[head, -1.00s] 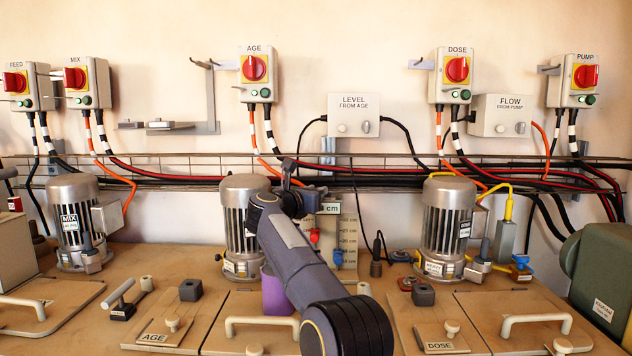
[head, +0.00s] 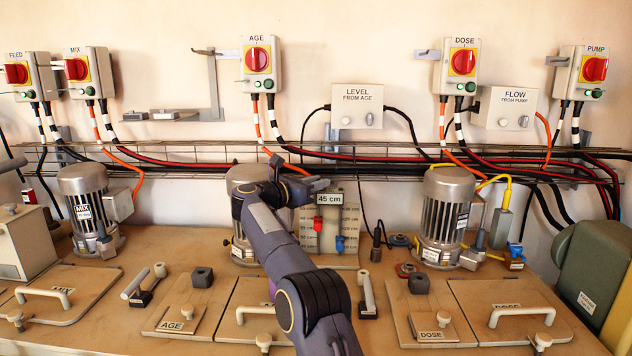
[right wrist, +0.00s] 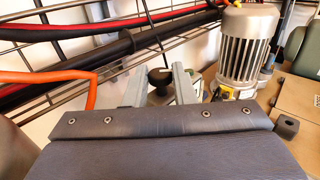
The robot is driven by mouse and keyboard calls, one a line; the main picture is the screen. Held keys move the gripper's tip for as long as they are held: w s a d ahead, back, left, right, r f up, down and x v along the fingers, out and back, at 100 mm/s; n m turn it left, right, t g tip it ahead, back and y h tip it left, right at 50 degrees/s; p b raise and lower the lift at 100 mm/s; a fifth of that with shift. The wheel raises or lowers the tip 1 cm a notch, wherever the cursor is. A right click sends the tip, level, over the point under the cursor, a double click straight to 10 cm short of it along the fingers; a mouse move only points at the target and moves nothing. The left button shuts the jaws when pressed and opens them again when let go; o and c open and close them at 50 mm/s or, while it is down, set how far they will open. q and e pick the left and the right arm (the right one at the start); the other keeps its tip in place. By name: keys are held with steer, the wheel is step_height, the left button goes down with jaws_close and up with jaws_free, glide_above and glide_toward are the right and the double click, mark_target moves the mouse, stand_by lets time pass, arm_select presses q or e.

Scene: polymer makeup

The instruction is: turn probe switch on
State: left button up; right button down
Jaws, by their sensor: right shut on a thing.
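No switch in view is labelled "probe". The LEVEL FROM AGE box (head: 344,99) on the wall bears a pale round part and a grey lever-like part (head: 370,119). The FLOW FROM PUMP box (head: 494,110) looks similar. My right gripper (head: 318,187) is beside the "45 cm" label (head: 328,199), in front of the cable rack and below the LEVEL box. In the right wrist view, its fingers (right wrist: 160,86) are shut on a black knob-like thing (right wrist: 160,74), mostly hidden by the gripper. My left gripper is not in view.
A wire cable rack (head: 400,160) with black, red and orange cables runs along the wall. The AGE motor (head: 241,178) stands behind my right arm and the DOSE motor (head: 440,205) to the right. Lids with handles (head: 520,311) cover the bench front.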

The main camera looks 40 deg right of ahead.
steer(key=c, duration=1.3)
jaws_free()
steer(key=shift+d, duration=0.1)
steer(key=shift+o, duration=0.2)
steer(key=a+b, duration=0.1)
steer(key=a, duration=0.7)
steer(key=shift+s, duration=0.3)
